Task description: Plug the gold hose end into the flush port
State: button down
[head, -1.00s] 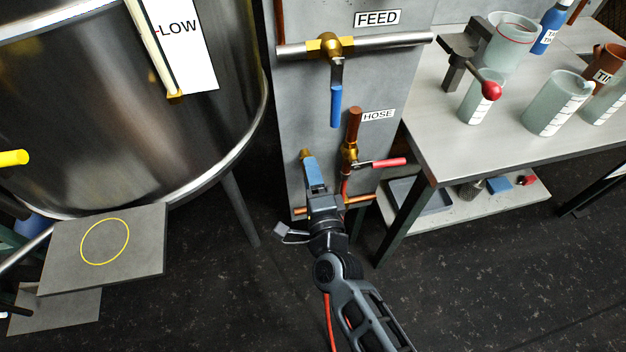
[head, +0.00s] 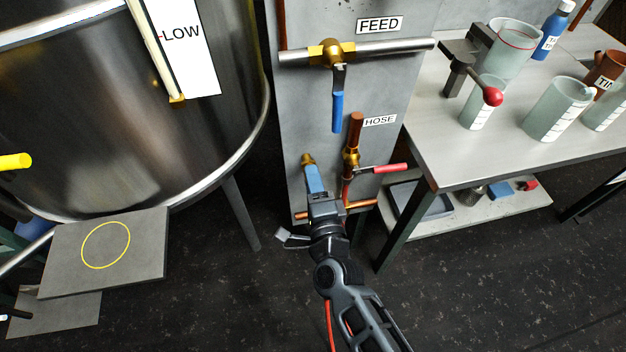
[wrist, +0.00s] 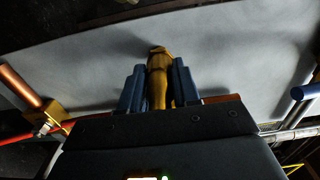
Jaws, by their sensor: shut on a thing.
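My gripper (head: 314,180) is at the lower part of the grey panel, its blue fingers pointing up at the panel face. In the wrist view, the fingers (wrist: 160,88) are shut on the gold hose end (wrist: 158,86), which sits between them and points at the panel. A gold fitting (head: 308,160) shows just past the fingertips in the head view. I cannot tell there whether it is the hose end's tip or the flush port, or whether the two are joined. No flush label is visible.
Right of my gripper are a HOSE label (head: 380,120), a copper-and-brass valve (head: 352,155) and its red lever (head: 383,168). Above are the FEED pipe (head: 390,47) and blue lever (head: 337,112). A steel tank (head: 130,110) stands left, a bench (head: 470,160) right.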

jog(key=shift+s, duration=0.2)
jog(key=shift+p+v, duration=0.35)
jog(key=shift+v, duration=1.5)
jog(key=shift+d, duration=0.1)
